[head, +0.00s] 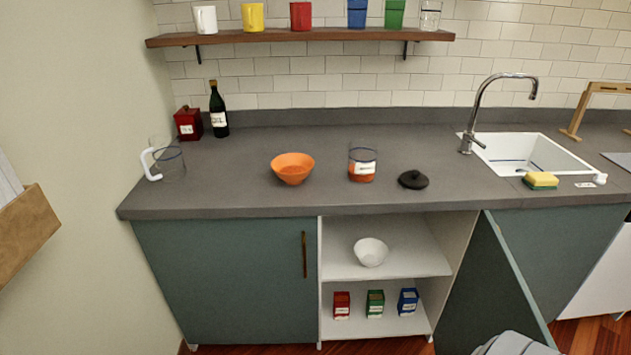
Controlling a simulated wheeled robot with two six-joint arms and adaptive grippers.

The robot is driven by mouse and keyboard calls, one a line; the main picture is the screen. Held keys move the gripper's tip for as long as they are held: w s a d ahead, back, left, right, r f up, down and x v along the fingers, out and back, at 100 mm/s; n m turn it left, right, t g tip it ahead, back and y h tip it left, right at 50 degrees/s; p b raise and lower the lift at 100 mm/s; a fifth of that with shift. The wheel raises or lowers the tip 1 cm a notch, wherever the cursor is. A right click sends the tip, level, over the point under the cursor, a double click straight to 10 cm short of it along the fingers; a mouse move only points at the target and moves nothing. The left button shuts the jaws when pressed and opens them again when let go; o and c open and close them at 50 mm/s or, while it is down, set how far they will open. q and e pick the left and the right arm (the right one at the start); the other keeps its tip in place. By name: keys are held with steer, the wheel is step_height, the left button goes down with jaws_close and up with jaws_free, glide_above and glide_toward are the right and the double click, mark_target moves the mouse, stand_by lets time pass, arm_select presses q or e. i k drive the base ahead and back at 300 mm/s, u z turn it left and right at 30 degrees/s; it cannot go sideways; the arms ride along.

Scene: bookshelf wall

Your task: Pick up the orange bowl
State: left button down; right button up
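The orange bowl (293,168) stands upright on the grey countertop (240,190), left of the middle of the head view. Some orange content or its inner wall shows inside; I cannot tell which. Nothing touches it. Neither of my grippers is in view.
A glass jar (362,165) with orange contents and a black lid (413,180) are to the bowl's right. A glass pitcher (170,163), a dark bottle (218,112) and a red box (188,123) are to its left. The wall shelf (300,36) holds cups. A cabinet door (490,290) stands open.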

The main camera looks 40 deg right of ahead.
mark_target(292, 168)
steer(key=z, duration=0.8)
steer(key=i, duration=0.3)
steer(key=u, duration=0.05)
